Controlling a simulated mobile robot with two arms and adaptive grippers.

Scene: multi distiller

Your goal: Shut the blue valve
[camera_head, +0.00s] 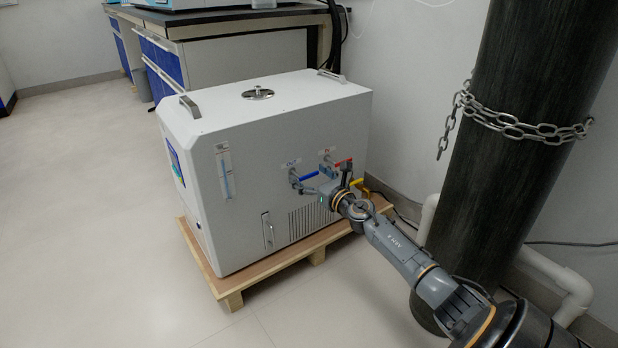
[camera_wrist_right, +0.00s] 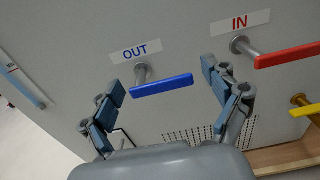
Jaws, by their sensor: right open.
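The blue valve (camera_head: 309,176) is on the side face of a white machine (camera_head: 275,140). In the right wrist view the blue valve's handle (camera_wrist_right: 163,86) lies nearly level, running right from its metal stem under an "OUT" label (camera_wrist_right: 136,51). My right gripper (camera_head: 317,182) is at this face. Its two fingers are spread, and the right wrist view shows the blue handle between the fingertips (camera_wrist_right: 162,78). I cannot tell whether a finger touches it. My left gripper is not in view.
A red valve (camera_wrist_right: 288,56) sits right of the blue one, under an "IN" label, close to my right finger. A yellow handle (camera_head: 361,184) is lower right. The machine stands on a wooden pallet (camera_head: 235,296). A dark chained cylinder (camera_head: 520,140) stands at right. Floor at left is clear.

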